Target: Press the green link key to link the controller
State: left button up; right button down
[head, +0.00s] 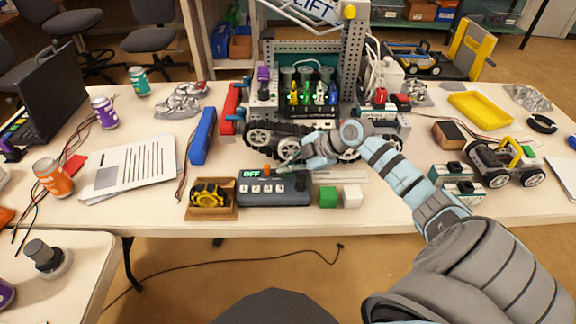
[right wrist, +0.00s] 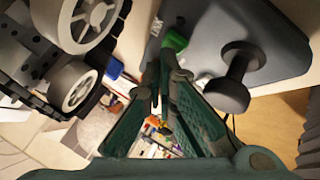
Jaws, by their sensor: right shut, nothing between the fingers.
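The dark grey controller (head: 273,198) lies near the table's front edge. A dark knob (right wrist: 235,75) stands up from the controller in the right wrist view. My right gripper (head: 285,168) is shut and empty, pointing left over the back of the controller. Whether it touches is unclear. My left gripper is not in view.
A green cube (head: 328,197) and a white cube (head: 352,197) sit right of the controller. A tracked robot (head: 262,137) stands close behind. Bare table lies right of the white cube.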

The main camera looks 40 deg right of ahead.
aim_at(288, 175)
jog(key=shift+f, duration=0.3)
dwell(0.5)
jog(key=shift+r+p, duration=0.85)
jog(key=shift+p, duration=0.3)
notch_tip(288, 175, up, 5)
jog(key=p, duration=0.6)
jog(key=shift+r, duration=0.1)
